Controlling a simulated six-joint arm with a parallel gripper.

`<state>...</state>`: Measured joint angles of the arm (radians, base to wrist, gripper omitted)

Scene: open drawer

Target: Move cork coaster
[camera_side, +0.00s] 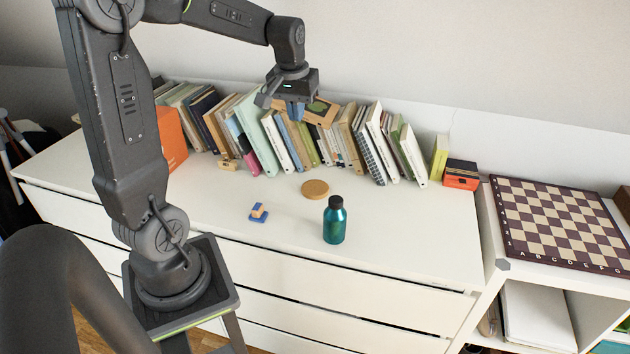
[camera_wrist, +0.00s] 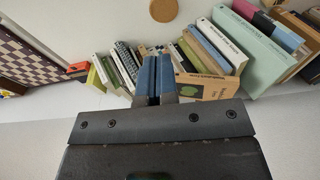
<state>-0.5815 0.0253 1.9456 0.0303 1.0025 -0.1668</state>
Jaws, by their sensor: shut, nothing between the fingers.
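The cork coaster (camera_side: 315,189) is a round tan disc lying flat on the white dresser top, behind the teal bottle. It also shows at the top edge of the wrist view (camera_wrist: 163,9), partly cut off. My gripper (camera_side: 296,112) is raised in front of the row of books, above and behind the coaster. In the wrist view its two blue-tipped fingers (camera_wrist: 156,80) are together with nothing between them. It is apart from the coaster.
A teal bottle (camera_side: 334,222) stands in front of the coaster, and a small blue and orange block piece (camera_side: 258,212) lies to its left. Leaning books (camera_side: 262,140) line the back. An orange-black box (camera_side: 461,175) and a chessboard (camera_side: 550,220) are at right.

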